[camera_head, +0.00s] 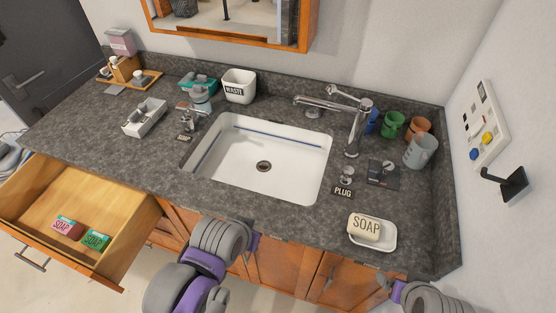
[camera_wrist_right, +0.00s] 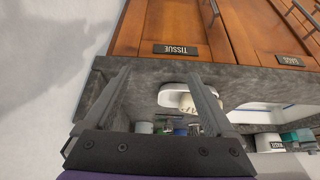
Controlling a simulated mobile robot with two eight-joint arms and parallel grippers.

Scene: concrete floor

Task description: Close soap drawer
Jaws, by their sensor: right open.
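The open wooden drawer (camera_head: 70,190) is pulled out from under the counter at the far left in the head view. A pink soap box (camera_head: 68,228) and a green soap box (camera_head: 95,240) lie inside it. Its front with a metal handle (camera_head: 30,259) faces the lower left. My left arm reaches in right of the drawer, in front of the cabinets; its gripper fingers are hidden behind its wrist.
The sink (camera_head: 262,150) is set into the dark counter (camera_head: 110,165). A soap bar (camera_head: 365,227) sits in a white dish near the front right edge. Cups (camera_head: 391,126) stand behind. Cabinet doors (camera_head: 285,265) lie below. Floor shows in front of the drawer.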

